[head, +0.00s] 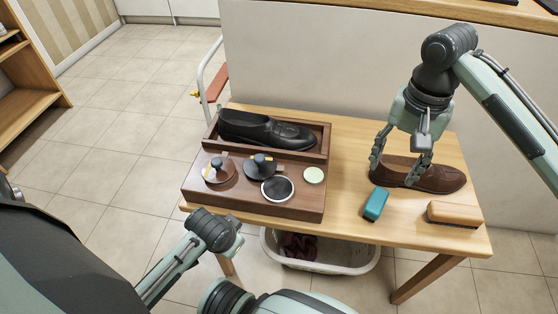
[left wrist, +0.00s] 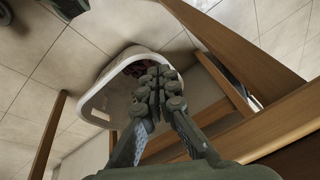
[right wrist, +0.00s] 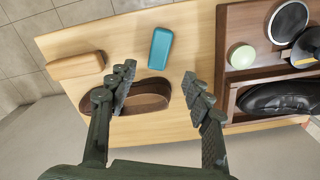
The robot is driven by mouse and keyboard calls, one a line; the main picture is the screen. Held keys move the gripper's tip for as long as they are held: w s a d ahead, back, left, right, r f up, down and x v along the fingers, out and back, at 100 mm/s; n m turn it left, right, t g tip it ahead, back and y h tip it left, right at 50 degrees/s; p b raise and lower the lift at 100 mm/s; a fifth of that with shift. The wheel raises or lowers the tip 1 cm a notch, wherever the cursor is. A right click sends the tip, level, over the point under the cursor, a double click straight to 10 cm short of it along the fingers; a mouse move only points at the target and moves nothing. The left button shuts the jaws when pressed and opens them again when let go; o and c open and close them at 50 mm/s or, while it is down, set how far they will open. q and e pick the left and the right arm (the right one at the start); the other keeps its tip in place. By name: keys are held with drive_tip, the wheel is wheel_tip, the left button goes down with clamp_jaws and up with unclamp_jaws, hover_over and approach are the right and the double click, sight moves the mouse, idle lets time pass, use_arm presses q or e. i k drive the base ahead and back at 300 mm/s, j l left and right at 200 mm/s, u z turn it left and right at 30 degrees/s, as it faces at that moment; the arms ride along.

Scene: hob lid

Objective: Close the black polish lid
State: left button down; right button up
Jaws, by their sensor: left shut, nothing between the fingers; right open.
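The black polish lid (head: 260,164), dark with a knob and a yellowish mark, sits in the front part of the wooden shoe-care box (head: 303,204). The round black polish tin (head: 277,189), with a pale rim, is in front of it and uncovered. Both also show at the upper right in the right wrist view, the tin (right wrist: 287,22) and part of the lid (right wrist: 308,47). My right gripper (head: 395,175) is open and empty above the brown shoe, right of the box. My left gripper (left wrist: 160,78) is shut and empty, low by the table's front edge.
A brown-topped tin (head: 218,170) and a pale green disc (head: 314,175) flank the lid and tin. A black shoe (head: 265,130) lies in the rear compartment. The brown shoe (head: 440,176), teal block (head: 376,204) and wooden brush (head: 455,213) lie right. A white basket (head: 340,262) stands below.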

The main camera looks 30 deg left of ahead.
sight(260, 166)
drive_tip(key=j+u, duration=0.2)
drive_tip(key=u, duration=0.2)
drive_tip(key=j+u, duration=0.45)
drive_tip(key=u, duration=0.3)
drive_tip(key=i, duration=0.05)
